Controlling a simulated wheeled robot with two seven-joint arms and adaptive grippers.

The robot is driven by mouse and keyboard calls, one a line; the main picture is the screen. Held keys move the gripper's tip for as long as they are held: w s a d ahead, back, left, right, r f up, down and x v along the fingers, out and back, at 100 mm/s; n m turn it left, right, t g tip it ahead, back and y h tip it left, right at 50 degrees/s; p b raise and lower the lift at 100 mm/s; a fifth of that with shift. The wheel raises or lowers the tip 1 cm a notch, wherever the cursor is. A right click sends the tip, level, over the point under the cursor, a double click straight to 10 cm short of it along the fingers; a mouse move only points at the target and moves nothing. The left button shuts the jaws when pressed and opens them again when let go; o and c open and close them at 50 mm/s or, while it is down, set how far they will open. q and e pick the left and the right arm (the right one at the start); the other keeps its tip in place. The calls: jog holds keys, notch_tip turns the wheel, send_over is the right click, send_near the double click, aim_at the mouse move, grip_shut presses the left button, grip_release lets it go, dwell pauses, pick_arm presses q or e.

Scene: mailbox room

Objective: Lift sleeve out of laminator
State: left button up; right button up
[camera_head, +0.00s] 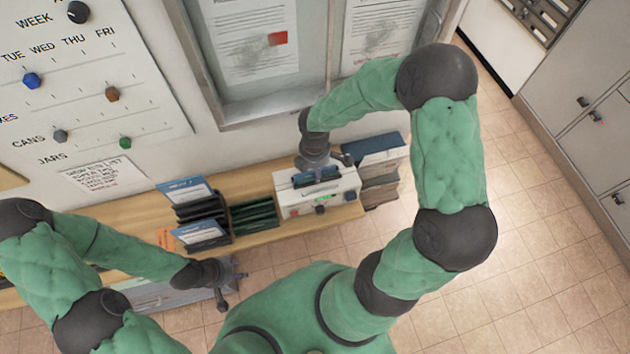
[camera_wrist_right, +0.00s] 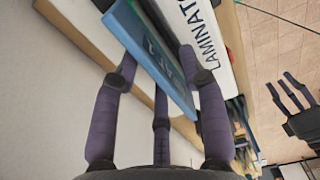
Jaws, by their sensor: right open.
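The laminator (camera_head: 293,204) is a white box on the wooden shelf; its lettered side (camera_wrist_right: 208,40) fills the top of the right wrist view.
Dark file racks with blue cards (camera_head: 190,205) and a green tray (camera_head: 253,215) stand left of the laminator. The wall with a noticeboard (camera_head: 262,60) is behind. The tiled floor at right is free.

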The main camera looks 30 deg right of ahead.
grip_shut()
jog(key=shift+r, duration=0.1)
dwell(0.4)
